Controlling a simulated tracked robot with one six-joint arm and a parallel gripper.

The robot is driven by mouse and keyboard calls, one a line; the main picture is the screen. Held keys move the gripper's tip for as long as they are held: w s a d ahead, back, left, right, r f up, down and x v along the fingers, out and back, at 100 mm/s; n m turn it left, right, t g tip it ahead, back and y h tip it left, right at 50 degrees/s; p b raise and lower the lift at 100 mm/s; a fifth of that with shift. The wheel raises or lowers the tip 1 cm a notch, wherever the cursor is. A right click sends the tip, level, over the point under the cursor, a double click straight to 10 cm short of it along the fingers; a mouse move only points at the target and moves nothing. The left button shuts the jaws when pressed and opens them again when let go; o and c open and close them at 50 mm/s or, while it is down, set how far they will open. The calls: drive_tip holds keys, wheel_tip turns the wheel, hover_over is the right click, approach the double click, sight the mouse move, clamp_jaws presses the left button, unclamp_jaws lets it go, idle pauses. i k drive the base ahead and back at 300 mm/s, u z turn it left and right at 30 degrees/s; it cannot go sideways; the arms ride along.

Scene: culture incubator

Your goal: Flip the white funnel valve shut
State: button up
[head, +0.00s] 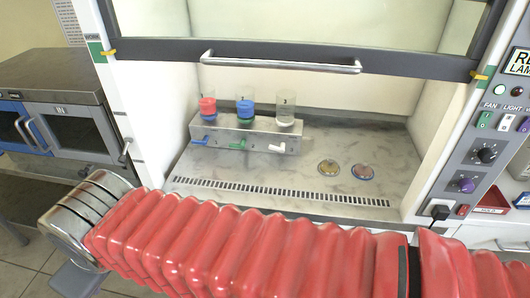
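The white funnel valve (277,148) is a short white lever low on the front of the grey metal manifold (213,135), at its right end under the clear funnel (286,110) marked 3. The lever lies roughly level; I cannot tell from this view whether it is open or shut. The clear funnel looks empty at the top. My arm in its red sleeve crosses the foreground, well in front of the manifold and apart from it. My gripper's fingers do not show.
Two small round dishes (328,167) (362,172) lie right. The raised sash (280,62) hangs above the opening.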

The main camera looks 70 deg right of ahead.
sight(280, 149)
drive_tip(key=u, duration=0.75)
drive_tip(key=k, duration=0.5)
drive_tip(key=z, duration=0.15)
